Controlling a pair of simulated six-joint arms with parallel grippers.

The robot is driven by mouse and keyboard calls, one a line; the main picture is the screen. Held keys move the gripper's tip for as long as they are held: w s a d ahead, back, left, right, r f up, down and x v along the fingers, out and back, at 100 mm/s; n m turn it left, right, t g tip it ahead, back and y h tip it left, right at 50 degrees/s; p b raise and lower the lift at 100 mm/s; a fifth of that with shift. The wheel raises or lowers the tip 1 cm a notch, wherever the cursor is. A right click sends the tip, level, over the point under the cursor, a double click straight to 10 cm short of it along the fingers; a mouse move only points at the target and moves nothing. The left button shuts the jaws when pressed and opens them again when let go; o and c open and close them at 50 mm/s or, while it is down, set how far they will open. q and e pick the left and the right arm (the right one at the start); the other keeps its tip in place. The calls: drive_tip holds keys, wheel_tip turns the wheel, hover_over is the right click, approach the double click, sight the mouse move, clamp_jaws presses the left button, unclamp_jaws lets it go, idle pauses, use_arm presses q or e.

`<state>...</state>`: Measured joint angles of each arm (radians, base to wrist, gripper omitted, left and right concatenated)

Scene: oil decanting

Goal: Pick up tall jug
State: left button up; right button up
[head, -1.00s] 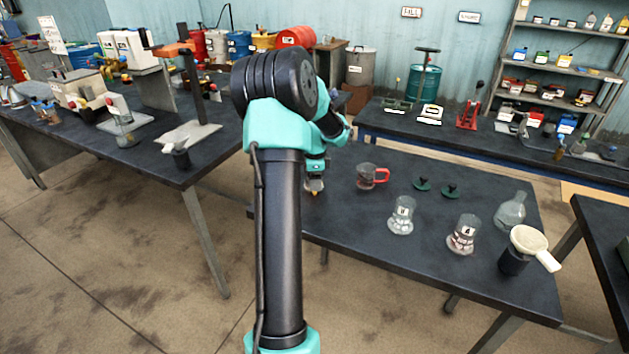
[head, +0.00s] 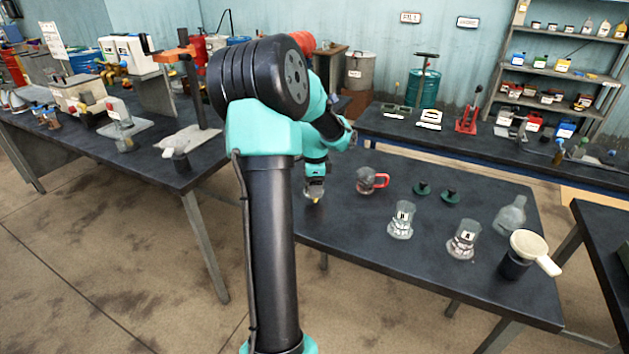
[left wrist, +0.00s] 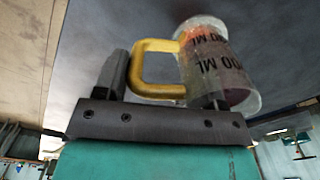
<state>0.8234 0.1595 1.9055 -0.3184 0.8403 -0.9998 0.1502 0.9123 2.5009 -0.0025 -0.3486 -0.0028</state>
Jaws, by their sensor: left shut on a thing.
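My left gripper (head: 314,190) is at the near-left part of the middle table, shut on a jug. In the left wrist view the jug (left wrist: 218,68) is clear glass with dark ML markings, a yellow handle (left wrist: 150,68) and some reddish content. The handle reaches in between my fingers. In the head view my gripper and arm hide most of this jug; only a small yellow bit shows at the gripper's tip. I cannot tell whether the jug is clear of the table. My right gripper is not in view.
A red-handled glass jug (head: 367,180) stands just right of my gripper. Two green-based dark stoppers (head: 422,188), beakers marked B (head: 402,220) and A (head: 463,240), a clear flask (head: 510,215) and a pale funnel on a dark holder (head: 529,245) stand further right. The table's front-centre is bare.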

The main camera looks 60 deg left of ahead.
use_arm(q)
drive_tip(key=s+d+r, duration=0.1)
drive_tip(key=s+d, duration=0.3)
drive_tip(key=d, duration=0.6)
drive_tip(key=shift+s+d, duration=0.15)
idle(0.4)
drive_tip(key=shift+d, duration=0.1)
idle(3.2)
